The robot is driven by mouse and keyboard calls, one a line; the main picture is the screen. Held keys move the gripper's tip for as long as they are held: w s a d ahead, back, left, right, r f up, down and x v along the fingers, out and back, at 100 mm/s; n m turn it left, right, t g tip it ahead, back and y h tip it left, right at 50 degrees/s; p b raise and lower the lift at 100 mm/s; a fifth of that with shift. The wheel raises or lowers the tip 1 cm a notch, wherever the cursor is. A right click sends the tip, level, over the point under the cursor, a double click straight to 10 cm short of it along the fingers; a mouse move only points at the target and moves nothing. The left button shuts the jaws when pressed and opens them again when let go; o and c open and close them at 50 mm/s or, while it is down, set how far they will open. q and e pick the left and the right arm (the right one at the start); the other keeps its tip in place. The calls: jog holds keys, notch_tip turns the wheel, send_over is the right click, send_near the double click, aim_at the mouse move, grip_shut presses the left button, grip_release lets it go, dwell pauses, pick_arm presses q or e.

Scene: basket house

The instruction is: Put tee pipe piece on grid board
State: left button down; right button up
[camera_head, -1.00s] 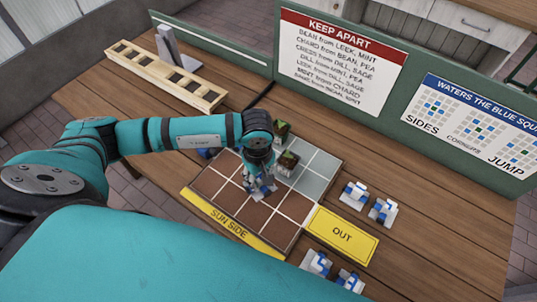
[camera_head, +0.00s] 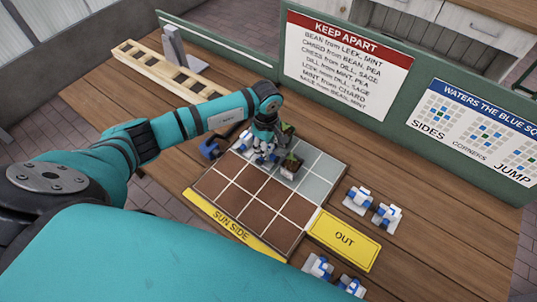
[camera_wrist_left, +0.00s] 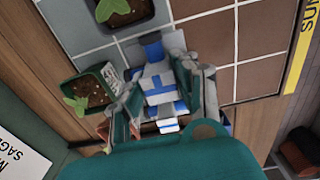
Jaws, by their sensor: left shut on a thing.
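The grid board (camera_head: 262,192) lies on the table, with brown tiles in front and grey tiles behind. My left gripper (camera_head: 264,152) is over its back-left part, beside two potted seedlings. It is shut on a white and blue pipe piece, which shows between the fingers in the left wrist view (camera_wrist_left: 157,84). I take this for the tee piece, though the fingers hide part of its shape. I cannot tell if the piece touches the board. My right gripper is not in view.
One pot (camera_head: 291,166) stands on the board right of the gripper; another (camera_head: 286,133) is behind. Spare white-blue pieces lie right (camera_head: 357,199) and in front (camera_head: 318,266). A yellow OUT card (camera_head: 343,238) adjoins the board. A dark blue object (camera_head: 210,149) is left. Sign panels stand behind.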

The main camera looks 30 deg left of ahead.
pick_arm(q)
jog(key=shift+w+a, duration=0.1)
jog(key=shift+w, duration=0.45)
jog(key=shift+w+f+b, duration=0.25)
jog(key=shift+f+b, duration=0.1)
jog(key=shift+b, duration=0.25)
notch_tip(320, 180, down, 3)
jog(key=shift+r+b, duration=0.15)
jog(key=shift+b, duration=0.5)
jog(key=shift+a, duration=0.1)
jog(key=shift+f, duration=0.25)
jog(key=c, duration=1)
grip_release()
